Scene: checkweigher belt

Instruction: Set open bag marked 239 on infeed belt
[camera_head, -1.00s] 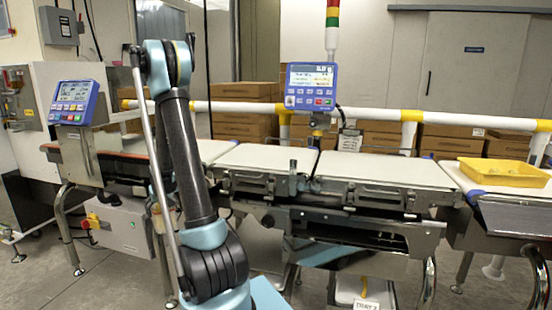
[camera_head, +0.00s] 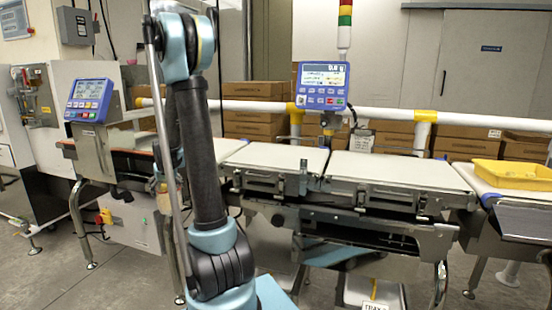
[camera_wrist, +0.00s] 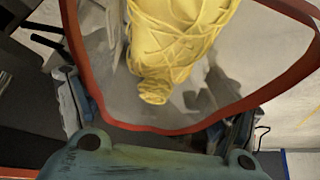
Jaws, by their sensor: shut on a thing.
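In the wrist view a clear bag (camera_wrist: 195,115) with a red-orange rim and yellow, strand-like contents (camera_wrist: 180,40) fills the upper middle. My gripper (camera_wrist: 158,112) is shut on the bag, its dark fingers at either side below the rim. No number can be read on it. In the head view the gripper and bag are not visible; my raised arm stands left of centre. The conveyor has a white belt section left of centre (camera_head: 275,157) and another to its right (camera_head: 400,171). I cannot tell for certain which is the infeed belt. Both look empty.
A blue display (camera_head: 322,85) stands behind the belts. A yellow tray (camera_head: 512,175) sits on the right-hand section. A second blue panel (camera_head: 90,100) is on the left machine. A white and yellow rail (camera_head: 390,115) runs behind, with cardboard boxes (camera_head: 255,90) beyond.

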